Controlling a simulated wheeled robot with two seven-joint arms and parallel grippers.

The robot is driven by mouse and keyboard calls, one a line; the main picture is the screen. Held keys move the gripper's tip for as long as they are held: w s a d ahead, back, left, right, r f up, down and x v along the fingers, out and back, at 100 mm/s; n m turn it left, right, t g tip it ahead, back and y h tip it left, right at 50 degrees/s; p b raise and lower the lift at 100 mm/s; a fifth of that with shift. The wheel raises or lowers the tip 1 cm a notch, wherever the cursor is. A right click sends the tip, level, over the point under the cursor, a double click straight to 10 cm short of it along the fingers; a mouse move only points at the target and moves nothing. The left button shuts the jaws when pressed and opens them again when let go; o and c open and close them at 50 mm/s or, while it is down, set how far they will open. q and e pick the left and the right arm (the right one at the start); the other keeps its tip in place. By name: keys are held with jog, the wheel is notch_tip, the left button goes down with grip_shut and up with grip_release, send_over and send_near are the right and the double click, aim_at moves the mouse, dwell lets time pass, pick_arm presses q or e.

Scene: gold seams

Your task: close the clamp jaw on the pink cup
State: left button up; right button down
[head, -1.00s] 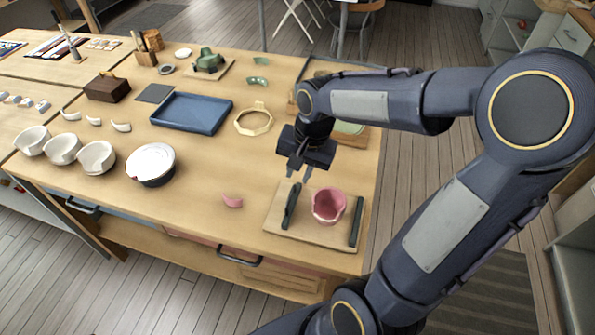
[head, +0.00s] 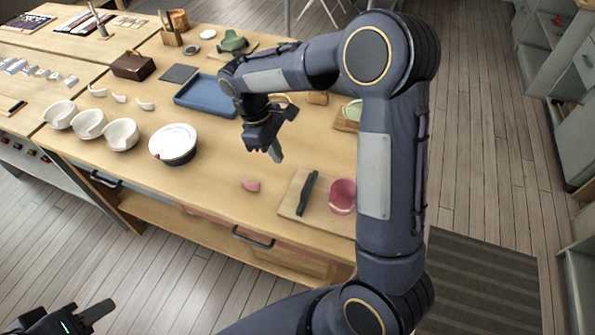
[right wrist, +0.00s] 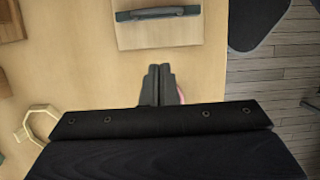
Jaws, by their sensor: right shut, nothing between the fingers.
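The pink cup (head: 341,197) stands on the wooden clamp board (head: 287,208), partly hidden behind my right arm. The dark clamp jaw (head: 307,193) stands to the left of the cup, with a visible gap between them. The opposite side of the clamp is hidden by my arm. In the right wrist view the board (right wrist: 180,35) and a dark bar (right wrist: 157,13) show at the top. My right gripper (head: 274,153) is shut and empty, above the table to the upper left of the board. My left gripper (head: 92,314) is at the bottom left, away from the table; its opening is unclear.
A pink shard (head: 250,185) lies left of the board; a bit of pink (right wrist: 181,95) shows beside my right fingers. A white-topped round container (head: 173,144), several white bowls (head: 121,134) and a blue tray (head: 203,97) stand farther left. Bare table lies around the shard.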

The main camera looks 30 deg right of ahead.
send_near(308, 188)
notch_tip(308, 188, down, 3)
jog(key=w+a, duration=0.2)
jog(key=a, duration=0.1)
jog(key=shift+s+d+f+p, duration=0.1)
jog(key=shift+s+d+p, duration=0.45)
jog(key=shift+s+d, duration=0.6)
jog(key=shift+s+d+f, duration=0.1)
jog(key=shift+d+f, duration=0.05)
jog(key=shift+d, duration=0.05)
jog(key=shift+s+d, duration=1.3)
jog(key=shift+s, duration=0.2)
jog(key=shift+a, duration=0.1)
